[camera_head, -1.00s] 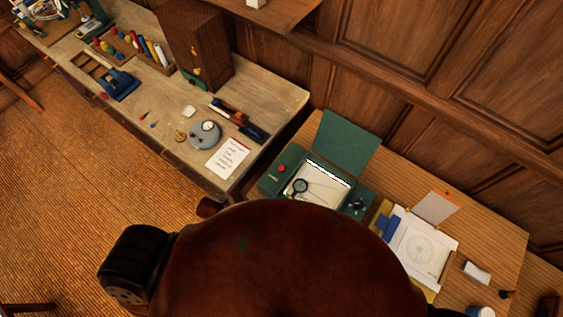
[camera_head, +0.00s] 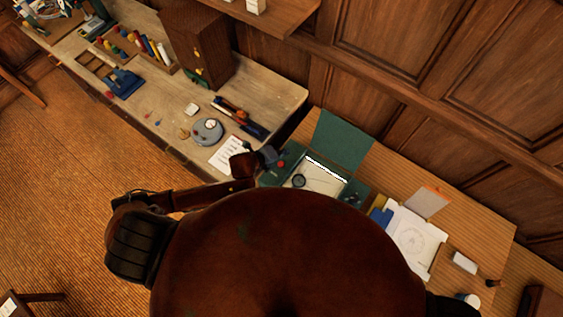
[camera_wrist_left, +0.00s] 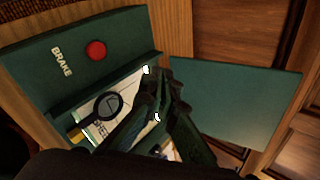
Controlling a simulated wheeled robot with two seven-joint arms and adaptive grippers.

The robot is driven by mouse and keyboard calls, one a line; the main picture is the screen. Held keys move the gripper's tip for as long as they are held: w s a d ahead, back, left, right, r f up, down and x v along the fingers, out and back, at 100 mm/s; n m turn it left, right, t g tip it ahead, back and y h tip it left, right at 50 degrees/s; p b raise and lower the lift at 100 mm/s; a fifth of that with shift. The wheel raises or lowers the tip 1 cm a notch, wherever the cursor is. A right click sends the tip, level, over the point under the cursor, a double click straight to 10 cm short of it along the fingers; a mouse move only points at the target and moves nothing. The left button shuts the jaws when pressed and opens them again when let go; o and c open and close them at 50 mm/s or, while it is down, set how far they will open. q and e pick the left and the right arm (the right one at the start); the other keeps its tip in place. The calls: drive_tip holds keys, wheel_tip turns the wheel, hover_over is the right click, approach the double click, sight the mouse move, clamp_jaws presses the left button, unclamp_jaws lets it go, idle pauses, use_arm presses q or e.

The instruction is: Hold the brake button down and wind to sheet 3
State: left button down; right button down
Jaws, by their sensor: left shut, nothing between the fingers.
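The green box (camera_head: 272,181) stands on the right-hand desk with its lid (camera_head: 341,139) open. Its red brake button (camera_head: 281,164) also shows in the left wrist view (camera_wrist_left: 95,50), beside the word BRAKE. A pale sheet (camera_head: 323,180) lies in the box's window under a round dark magnifier (camera_head: 298,181); it also shows in the wrist view (camera_wrist_left: 107,101). A small dark winding part (camera_head: 352,200) is at the box's right side, partly hidden. My left gripper (camera_head: 273,156) is shut and empty, close to the button, apart from it in the wrist view. My right gripper is not in view.
A drawing on paper (camera_head: 414,243) lies right of the box, with a white block (camera_head: 464,262) beyond. The left bench (camera_head: 180,95) carries a round grey gauge (camera_head: 207,131), a written card (camera_head: 228,153) and tools. My own body hides the front of the desk.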

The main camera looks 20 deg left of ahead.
sight(280, 164)
use_arm(q)
drive_tip(key=m, duration=0.2)
drive_tip(key=a+m, duration=0.1)
drive_tip(key=m, duration=0.1)
drive_tip(key=a+m, duration=0.1)
drive_tip(key=m, duration=0.2)
drive_tip(key=shift+w+f+g+h, duration=0.15)
drive_tip(key=shift+f+g+h, duration=0.15)
drive_tip(key=shift+f+g, duration=0.1)
drive_tip(key=shift+f, duration=0.1)
wheel_tip(280, 164, down, 8)
drive_tip(key=b, duration=0.7)
drive_tip(key=shift+f+b, duration=0.3)
drive_tip(key=shift+b, duration=0.05)
drive_tip(key=shift+f, duration=0.15)
idle(0.4)
